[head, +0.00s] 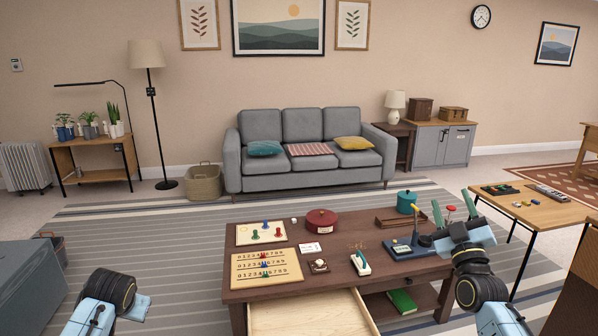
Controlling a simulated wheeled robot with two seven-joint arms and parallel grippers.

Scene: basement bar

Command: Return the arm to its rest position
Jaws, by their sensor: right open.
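My right arm comes in from the lower right, and its gripper (452,199) is open, with two green fingers spread and pointing away from me. It appears over the right end of the dark wooden table (350,262). A small red-topped thing shows between the fingers; I cannot tell its distance from them, and I see nothing held. My left arm (112,292) is at the lower left, away from the table; its fingers do not show.
The table's drawer (308,315) stands open toward me. On the table are a red round box (321,221), a teal pot (406,202), a number board (266,266) and a stapler-like thing (360,263). A side table (535,205) stands right. Rug floor is clear left of the table.

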